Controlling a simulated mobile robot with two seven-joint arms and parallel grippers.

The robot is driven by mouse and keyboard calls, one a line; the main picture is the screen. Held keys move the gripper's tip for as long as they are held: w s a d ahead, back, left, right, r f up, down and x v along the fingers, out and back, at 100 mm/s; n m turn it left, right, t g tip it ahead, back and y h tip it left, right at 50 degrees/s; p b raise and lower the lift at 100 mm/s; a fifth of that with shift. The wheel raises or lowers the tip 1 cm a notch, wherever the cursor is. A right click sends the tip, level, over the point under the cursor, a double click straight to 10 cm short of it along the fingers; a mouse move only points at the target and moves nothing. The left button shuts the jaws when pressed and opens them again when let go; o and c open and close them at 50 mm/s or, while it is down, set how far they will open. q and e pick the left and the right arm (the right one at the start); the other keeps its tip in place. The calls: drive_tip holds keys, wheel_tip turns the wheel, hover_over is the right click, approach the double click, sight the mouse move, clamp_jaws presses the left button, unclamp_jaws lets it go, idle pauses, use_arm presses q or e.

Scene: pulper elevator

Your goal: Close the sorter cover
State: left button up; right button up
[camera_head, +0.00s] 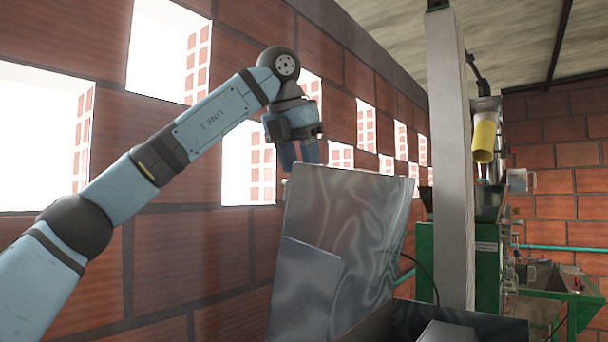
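The sorter cover (355,235) is a shiny grey metal sheet that stands raised, tilted slightly, at the centre of the head view. My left gripper (298,160) points down at the upper left corner of the cover. Its two blue fingers show a narrow gap between them, with nothing visibly held. The lower end of the finger on the right meets the cover's top edge in the picture; I cannot tell whether they touch. My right gripper is not in view.
A smaller metal panel (303,292) overlaps the cover's lower left. A dark metal box (480,327) lies at the bottom right. A grey post (452,160) stands right of the cover, with green machinery (487,265) behind. A brick wall (180,250) with window openings runs along the left.

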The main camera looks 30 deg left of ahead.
use_arm(q)
wheel_tip(320, 180, down, 2)
drive_tip(key=shift+w+d+f, duration=0.1)
drive_tip(key=shift+w+d, duration=0.05)
drive_tip(key=shift+w+f, duration=0.25)
drive_tip(key=shift+w, duration=0.05)
drive_tip(key=shift+s+r, duration=0.1)
drive_tip(key=shift+s, duration=0.05)
drive_tip(key=c, duration=0.8)
clamp_jaws()
drive_tip(key=shift+d, duration=0.1)
